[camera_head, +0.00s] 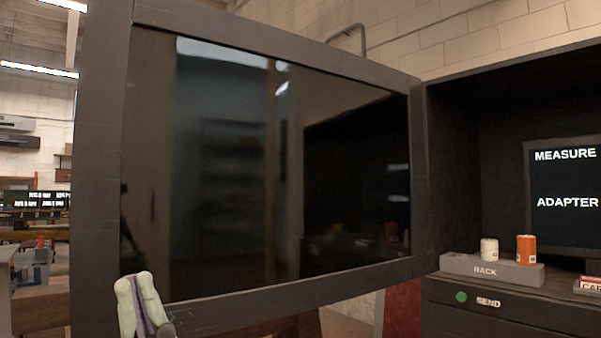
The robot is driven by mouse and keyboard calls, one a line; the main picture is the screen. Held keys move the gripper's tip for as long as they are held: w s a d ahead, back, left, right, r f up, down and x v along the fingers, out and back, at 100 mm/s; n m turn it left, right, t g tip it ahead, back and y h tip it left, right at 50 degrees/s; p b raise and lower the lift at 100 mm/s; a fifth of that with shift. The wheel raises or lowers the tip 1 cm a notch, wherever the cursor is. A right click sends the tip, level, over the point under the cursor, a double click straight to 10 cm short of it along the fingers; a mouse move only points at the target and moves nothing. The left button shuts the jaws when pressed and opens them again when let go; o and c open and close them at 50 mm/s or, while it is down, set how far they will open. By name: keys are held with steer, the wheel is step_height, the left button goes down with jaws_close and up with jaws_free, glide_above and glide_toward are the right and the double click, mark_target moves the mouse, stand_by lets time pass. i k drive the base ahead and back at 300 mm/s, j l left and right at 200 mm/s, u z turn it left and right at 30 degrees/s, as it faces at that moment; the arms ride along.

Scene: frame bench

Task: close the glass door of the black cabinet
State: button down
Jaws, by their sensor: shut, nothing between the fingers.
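The glass door (265,165) of the black cabinet stands wide open. It is a dark reflective pane in a dark grey frame, and it fills the left and middle of the view. Its right edge meets the black cabinet (466,150), and its free edge is at the left. My gripper (138,287) is shut and empty at the bottom left, in front of the lower frame near the free edge. I cannot tell whether it touches the door.
Inside the open cabinet are a screen (566,190) and a grey rack (485,271) with a white cylinder (489,249) and an orange one (526,249). Below is a front panel with a green SEND button (461,296). Shelving and a bench show at the far left.

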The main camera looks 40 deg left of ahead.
mark_target(269, 173)
steer(key=k+j+z, duration=0.1)
steer(key=j, duration=0.35)
steer(key=k+j+z, duration=0.1)
steer(key=j, duration=0.35)
steer(key=k+j+z, duration=0.1)
steer(key=k+j, duration=0.2)
steer(key=j, duration=0.15)
steer(key=k+j+z, duration=0.1)
steer(key=j, duration=0.3)
steer(key=k+j+z, duration=0.1)
steer(key=k+j, duration=0.2)
steer(key=k+j+z, duration=0.1)
steer(key=j, duration=0.35)
steer(key=k+j+z, duration=0.1)
steer(key=j, duration=0.3)
steer(key=k+j, duration=0.1)
steer(key=j, duration=0.35)
steer(key=j+z, duration=0.15)
steer(key=j, duration=0.8)
steer(key=i+u, duration=0.2)
steer(key=u, duration=0.25)
